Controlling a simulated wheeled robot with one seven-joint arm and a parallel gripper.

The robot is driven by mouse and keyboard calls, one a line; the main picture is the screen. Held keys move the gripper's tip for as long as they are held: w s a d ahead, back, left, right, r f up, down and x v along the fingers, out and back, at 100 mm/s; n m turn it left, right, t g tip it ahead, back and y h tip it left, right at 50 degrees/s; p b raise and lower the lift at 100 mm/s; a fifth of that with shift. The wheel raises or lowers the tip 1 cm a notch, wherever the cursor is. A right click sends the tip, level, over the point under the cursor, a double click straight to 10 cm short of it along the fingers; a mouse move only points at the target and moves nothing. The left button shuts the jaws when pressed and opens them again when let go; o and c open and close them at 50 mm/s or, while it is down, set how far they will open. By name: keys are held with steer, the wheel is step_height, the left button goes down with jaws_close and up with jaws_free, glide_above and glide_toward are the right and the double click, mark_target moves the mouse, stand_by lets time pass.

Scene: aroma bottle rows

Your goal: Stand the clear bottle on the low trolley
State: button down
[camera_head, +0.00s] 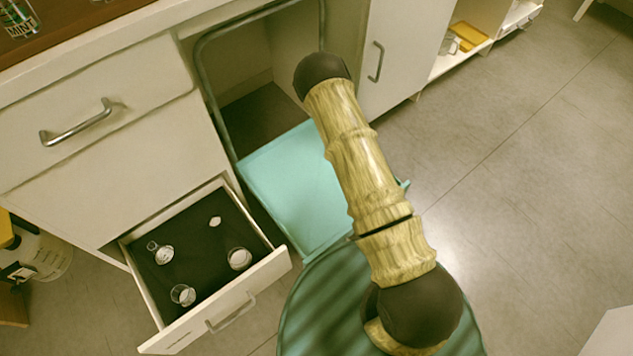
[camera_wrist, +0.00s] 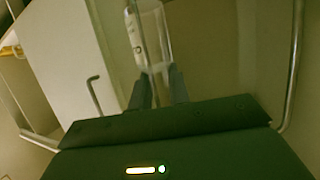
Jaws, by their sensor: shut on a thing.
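The clear bottle (camera_wrist: 150,42) shows in the wrist view, a see-through body with a whitish strip along its left side. My gripper (camera_wrist: 159,78) is shut on it; the two dark fingers meet its near end. In the head view my arm hides both gripper and bottle. The low trolley (camera_head: 290,185) has a flat turquoise deck and a grey tube handle. It stands in front of an open cabinet bay, and my arm passes over its right part. The visible deck is bare. In the wrist view, a metal tube (camera_wrist: 295,65) runs down the right side.
An open drawer (camera_head: 268,268) with several small glass vessels is left of the trolley. A white cabinet door (camera_head: 383,50) is right of the bay. Grey floor is free at the right.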

steer(key=s+a+f+n+g+y+b, duration=0.2)
steer(key=a+f+n+g+y+b, duration=0.25)
steer(key=a+n+y, duration=0.2)
steer(key=n+g+y+b, duration=0.4)
steer(key=n+g+b, duration=0.1)
steer(key=n+g, duration=0.1)
glide_above(305, 202)
steer(key=shift+d+f+h, duration=0.1)
steer(key=shift+f+h, duration=0.15)
steer(key=shift+f, duration=1.4)
step_height(305, 202, down, 6)
steer(key=b, duration=0.4)
steer(key=shift+f, duration=0.15)
steer(key=shift+f, duration=0.1)
steer(key=shift+f+b, duration=1.25)
steer(key=shift+f, duration=0.5)
steer(key=shift+f, duration=0.15)
